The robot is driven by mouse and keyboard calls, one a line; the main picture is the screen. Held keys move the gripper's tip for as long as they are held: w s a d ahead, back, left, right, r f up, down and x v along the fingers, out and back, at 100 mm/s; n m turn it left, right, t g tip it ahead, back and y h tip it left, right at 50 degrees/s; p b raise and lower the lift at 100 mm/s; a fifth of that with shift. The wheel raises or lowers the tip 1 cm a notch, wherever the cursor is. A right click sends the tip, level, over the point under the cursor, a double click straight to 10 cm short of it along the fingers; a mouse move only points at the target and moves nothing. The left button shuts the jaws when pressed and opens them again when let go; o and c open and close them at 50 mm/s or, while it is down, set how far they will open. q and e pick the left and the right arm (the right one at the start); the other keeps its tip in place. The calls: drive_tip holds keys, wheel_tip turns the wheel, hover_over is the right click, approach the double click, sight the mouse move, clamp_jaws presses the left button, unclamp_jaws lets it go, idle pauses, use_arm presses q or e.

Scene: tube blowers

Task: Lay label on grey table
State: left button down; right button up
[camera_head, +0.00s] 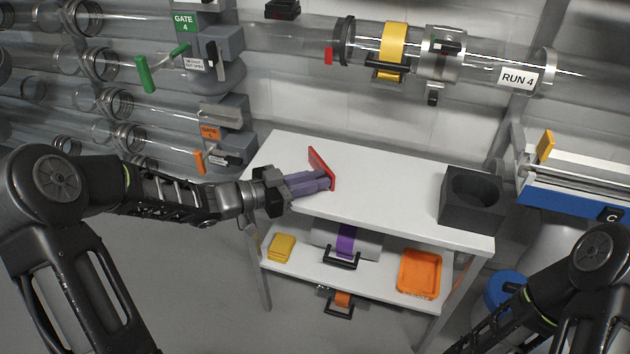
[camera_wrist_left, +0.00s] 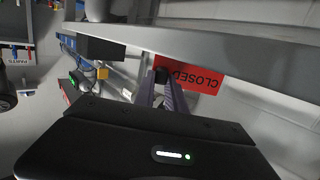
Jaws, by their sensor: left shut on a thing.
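My left gripper (camera_head: 325,182) is shut on a red label (camera_head: 318,162), over the left part of the grey table (camera_head: 385,180). In the head view the label is tilted up on edge, not flat. I cannot tell if its lower edge touches the tabletop. The left wrist view shows the label (camera_wrist_left: 200,80) between the purple fingers (camera_wrist_left: 168,88), with the word CLOSED upside down. My right gripper is out of view; only part of its arm shows at the lower right of the head view.
A dark block with a round hole (camera_head: 472,200) stands on the table's right end. The middle of the tabletop is clear. The lower shelf holds yellow pieces (camera_head: 282,247), an orange tray (camera_head: 419,272) and a purple-banded tube (camera_head: 346,243). Clear tubes run behind.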

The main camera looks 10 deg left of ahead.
use_arm(q)
drive_tip(key=shift+f, duration=0.2)
drive_tip(key=c, duration=1.4)
unclamp_jaws()
drive_tip(key=shift+r, duration=0.1)
drive_tip(key=shift+r, duration=0.15)
drive_tip(key=shift+s+a, duration=0.1)
drive_tip(key=shift+a, duration=0.1)
drive_tip(key=p+v, duration=0.2)
drive_tip(key=v, duration=0.9)
drive_tip(key=shift+s+a+p, duration=0.15)
drive_tip(key=shift+s+p, duration=0.1)
drive_tip(key=shift+p, duration=0.05)
